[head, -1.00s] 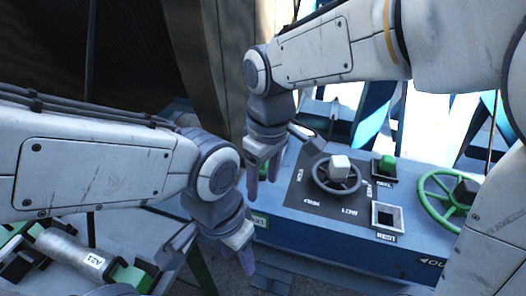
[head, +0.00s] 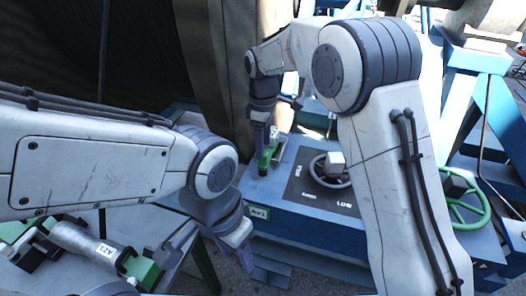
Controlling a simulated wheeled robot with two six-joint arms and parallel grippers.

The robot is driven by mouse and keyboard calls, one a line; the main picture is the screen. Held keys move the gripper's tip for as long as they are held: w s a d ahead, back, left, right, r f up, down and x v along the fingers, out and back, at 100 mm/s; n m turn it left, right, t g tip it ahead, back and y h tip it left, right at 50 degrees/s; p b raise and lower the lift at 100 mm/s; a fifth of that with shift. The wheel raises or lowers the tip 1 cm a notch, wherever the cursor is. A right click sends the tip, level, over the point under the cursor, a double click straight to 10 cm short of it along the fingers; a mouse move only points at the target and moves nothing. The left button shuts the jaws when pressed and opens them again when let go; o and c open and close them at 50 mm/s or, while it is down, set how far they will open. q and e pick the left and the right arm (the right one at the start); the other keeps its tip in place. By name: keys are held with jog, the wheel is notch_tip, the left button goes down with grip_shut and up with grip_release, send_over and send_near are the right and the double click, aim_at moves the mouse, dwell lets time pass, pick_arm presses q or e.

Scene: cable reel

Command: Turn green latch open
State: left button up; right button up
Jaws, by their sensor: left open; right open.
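A green latch (head: 268,156) with a pale label plate beside it sits on the top left part of the blue control box (head: 300,232). My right gripper (head: 262,142) points down just above and behind the latch, its fingers close to it. I cannot tell whether they touch it. The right gripper is open, with nothing seen between its fingers. My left gripper (head: 238,250) is open and empty, low in front of the box's left end and apart from the latch.
A grey handwheel (head: 333,172) with a white knob stands on a dark panel on the box. A green handwheel (head: 466,203) is at the right. A labelled grey cylinder (head: 85,243) with green parts lies lower left. A large dark reel (head: 150,60) stands behind.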

aim_at(266, 154)
jog(key=shift+f+p, duration=0.4)
jog(key=shift+f, duration=1.7)
jog(key=shift+a, duration=0.1)
grip_shut()
